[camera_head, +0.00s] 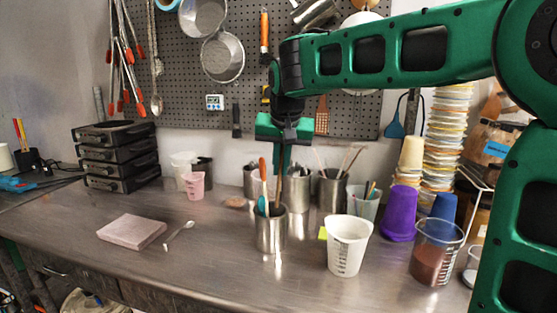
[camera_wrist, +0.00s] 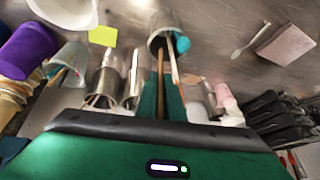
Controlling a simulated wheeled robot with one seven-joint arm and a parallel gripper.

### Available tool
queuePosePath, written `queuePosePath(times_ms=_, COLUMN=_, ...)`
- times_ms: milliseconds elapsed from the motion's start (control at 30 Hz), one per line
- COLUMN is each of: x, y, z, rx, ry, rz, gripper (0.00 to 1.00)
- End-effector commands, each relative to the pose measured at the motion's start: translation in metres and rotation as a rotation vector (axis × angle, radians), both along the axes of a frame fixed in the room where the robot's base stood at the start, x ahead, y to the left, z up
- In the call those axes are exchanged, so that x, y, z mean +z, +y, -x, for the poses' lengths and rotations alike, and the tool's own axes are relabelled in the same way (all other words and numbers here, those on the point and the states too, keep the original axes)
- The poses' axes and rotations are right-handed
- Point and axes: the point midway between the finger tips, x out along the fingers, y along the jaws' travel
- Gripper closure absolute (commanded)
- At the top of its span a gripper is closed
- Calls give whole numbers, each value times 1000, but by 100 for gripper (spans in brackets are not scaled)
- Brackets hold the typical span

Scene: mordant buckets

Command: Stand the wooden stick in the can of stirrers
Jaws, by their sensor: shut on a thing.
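My gripper (camera_head: 282,164) is above the can, pointing down, shut on the brown wooden stick (camera_head: 279,188). The stick is near upright, and its lower end is at or inside the can's mouth; I cannot tell how deep.
More metal cups with tools (camera_head: 330,190) stand just behind. A white measuring cup (camera_head: 348,247) is right of the can, with a brown-filled beaker (camera_head: 435,255) farther right. A pinkish block (camera_head: 132,231) and a spoon (camera_head: 179,233) lie left. The bench front is clear.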

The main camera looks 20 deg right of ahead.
Motion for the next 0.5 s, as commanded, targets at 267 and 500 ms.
queuePosePath(times_ms=267, x=-24, y=1, z=-7, rx=2, ry=2, rz=0, gripper=100)
queuePosePath(times_ms=500, x=-43, y=0, z=-13, rx=2, ry=2, rz=0, gripper=100)
